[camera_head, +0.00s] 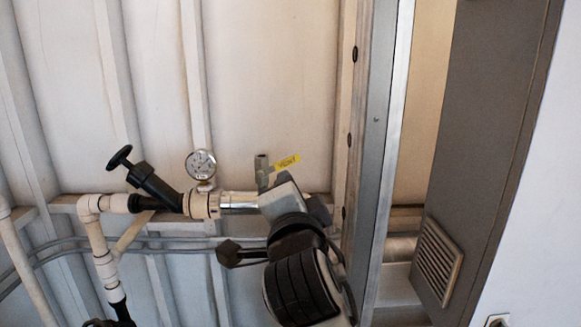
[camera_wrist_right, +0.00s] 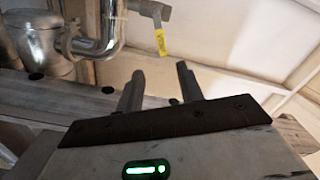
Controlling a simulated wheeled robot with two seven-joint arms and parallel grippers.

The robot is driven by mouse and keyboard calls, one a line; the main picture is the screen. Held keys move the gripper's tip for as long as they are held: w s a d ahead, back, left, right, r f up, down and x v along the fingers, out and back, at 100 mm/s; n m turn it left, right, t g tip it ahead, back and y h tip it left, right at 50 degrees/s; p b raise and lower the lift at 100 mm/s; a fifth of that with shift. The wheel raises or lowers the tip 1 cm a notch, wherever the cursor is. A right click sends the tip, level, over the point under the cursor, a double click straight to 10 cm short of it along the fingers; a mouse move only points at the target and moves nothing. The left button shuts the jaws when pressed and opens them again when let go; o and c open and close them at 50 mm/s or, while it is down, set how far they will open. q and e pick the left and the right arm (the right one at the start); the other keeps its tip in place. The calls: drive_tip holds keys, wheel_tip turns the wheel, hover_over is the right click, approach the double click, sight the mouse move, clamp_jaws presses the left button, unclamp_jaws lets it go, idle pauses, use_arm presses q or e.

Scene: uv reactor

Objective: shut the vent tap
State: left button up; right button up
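My left gripper is not in view.
A round gauge (camera_head: 201,165) and a black-handled valve (camera_head: 140,174) sit left of the tap on the pipe. A metal post (camera_head: 382,150) and a grey cabinet (camera_head: 487,130) stand right. The wall above the tap is clear.

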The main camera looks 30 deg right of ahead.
sight(291, 161)
drive_tip(key=shift+m, duration=0.3)
drive_tip(key=p+x, duration=0.1)
drive_tip(key=x, duration=0.3)
drive_tip(key=p+x, duration=0.1)
drive_tip(key=x, duration=0.4)
drive_tip(key=p+x, duration=0.2)
drive_tip(key=x, duration=0.3)
drive_tip(key=shift+w+d+r, duration=0.1)
drive_tip(key=shift+d+r, duration=0.25)
drive_tip(key=shift+w+d+f, duration=0.1)
drive_tip(key=shift+w+d, duration=0.25)
drive_tip(key=shift+w, duration=0.2)
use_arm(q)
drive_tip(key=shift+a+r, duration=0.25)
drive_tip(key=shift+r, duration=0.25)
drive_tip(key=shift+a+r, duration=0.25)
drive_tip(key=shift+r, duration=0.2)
